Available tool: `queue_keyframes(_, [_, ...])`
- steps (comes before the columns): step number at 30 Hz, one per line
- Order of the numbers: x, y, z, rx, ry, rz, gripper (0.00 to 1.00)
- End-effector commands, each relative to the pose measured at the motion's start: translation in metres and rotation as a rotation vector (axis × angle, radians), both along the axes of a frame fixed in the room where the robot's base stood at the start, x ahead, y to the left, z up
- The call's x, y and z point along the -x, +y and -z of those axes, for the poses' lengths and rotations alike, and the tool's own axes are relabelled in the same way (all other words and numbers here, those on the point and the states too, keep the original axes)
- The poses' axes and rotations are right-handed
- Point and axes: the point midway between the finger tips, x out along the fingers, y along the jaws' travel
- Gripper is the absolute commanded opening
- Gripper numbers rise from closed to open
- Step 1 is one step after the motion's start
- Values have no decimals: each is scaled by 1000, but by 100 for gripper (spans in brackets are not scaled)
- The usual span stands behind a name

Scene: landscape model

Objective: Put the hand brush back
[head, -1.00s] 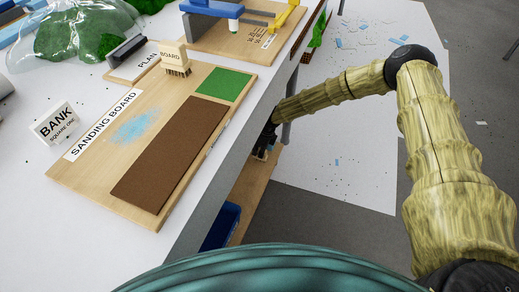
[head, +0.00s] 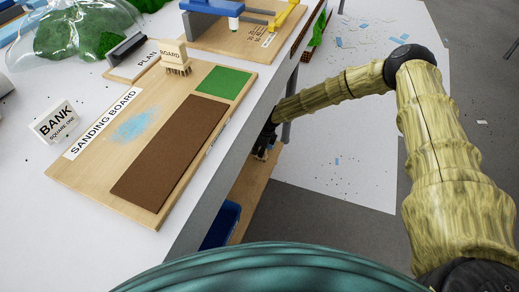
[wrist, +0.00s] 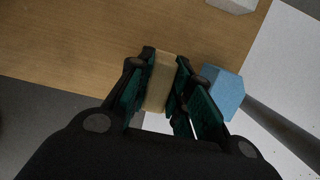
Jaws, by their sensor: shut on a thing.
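My gripper (wrist: 161,85) is shut on a tan wooden block (wrist: 160,82) in the wrist view. No bristles show on this block, so I cannot tell from its visible part whether it is the hand brush. A small wooden brush (head: 174,57) with dark bristles stands upright on the bench, at the far end of the sanding board (head: 85,175).
A blue block (wrist: 223,91) lies close to the right finger in the wrist view, and a pale block (wrist: 233,4) lies farther off on the wood. A blue bin (head: 221,226) sits under the bench. A white sheet (head: 330,180) with scattered scraps covers the floor.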

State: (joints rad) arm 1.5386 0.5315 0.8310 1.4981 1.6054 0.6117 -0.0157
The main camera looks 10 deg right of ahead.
Motion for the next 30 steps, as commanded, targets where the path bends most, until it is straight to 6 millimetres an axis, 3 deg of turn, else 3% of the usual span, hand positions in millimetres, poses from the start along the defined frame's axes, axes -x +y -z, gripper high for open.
queue_keyframes(1, [0,0,1,0,0,0,0])
queue_keyframes(2, [0,0,1,0,0,0,22])
queue_keyframes(6, [0,0,0,0,0,0,46])
queue_keyframes(19, [0,-1,-7,0,-1,0,46])
queue_keyframes(30, [6,-11,-65,-2,-2,0,46])
